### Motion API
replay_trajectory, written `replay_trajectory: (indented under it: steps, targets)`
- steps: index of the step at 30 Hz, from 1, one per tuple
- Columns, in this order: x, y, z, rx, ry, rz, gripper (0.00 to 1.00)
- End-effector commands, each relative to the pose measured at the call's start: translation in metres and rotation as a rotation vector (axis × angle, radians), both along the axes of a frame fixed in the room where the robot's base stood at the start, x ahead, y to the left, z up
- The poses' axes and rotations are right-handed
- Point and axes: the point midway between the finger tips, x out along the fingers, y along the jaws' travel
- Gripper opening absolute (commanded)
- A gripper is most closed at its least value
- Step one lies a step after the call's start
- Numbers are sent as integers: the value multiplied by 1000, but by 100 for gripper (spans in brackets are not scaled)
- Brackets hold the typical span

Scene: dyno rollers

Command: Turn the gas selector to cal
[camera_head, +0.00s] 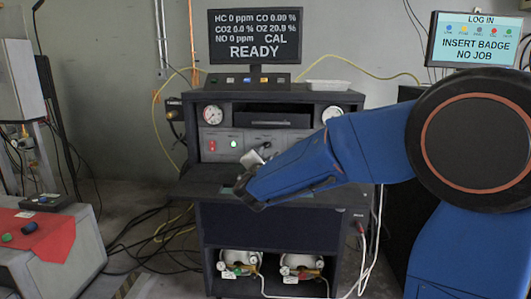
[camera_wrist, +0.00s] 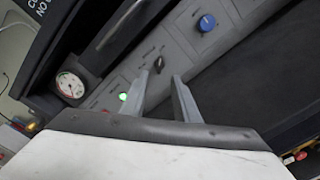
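A small black knob (camera_wrist: 159,65) stands on the grey panel in the wrist view, just ahead of the gap between my fingertips. It looks like the gas selector, but its labels are too small to read. My gripper (camera_wrist: 159,80) is open and empty, with one finger to each side below the knob; I cannot tell whether they touch it. In the head view my gripper (camera_head: 254,160) is in front of the cabinet's panel (camera_head: 222,141). The knob is hard to make out there. The monitor (camera_head: 251,35) reads CAL and READY.
A blue knob (camera_wrist: 207,23) sits to the right of the black one. A round gauge (camera_wrist: 70,85) and a lit green button (camera_wrist: 123,97) are to the left. A dark shelf (camera_head: 200,190) juts out below the panel. A login screen (camera_head: 475,40) stands at right.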

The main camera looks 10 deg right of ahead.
Motion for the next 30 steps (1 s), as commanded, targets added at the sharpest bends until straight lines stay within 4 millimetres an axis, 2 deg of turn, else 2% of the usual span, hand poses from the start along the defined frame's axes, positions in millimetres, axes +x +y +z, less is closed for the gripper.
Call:
replay_trajectory:
  steps: [6,12,18,30]
  targets:
    - [-41,14,1,1,-1,3,28]
    - [-66,22,0,1,0,1,28]
    - [-75,25,0,1,-1,1,28]
    - [-76,25,0,1,-1,1,28]
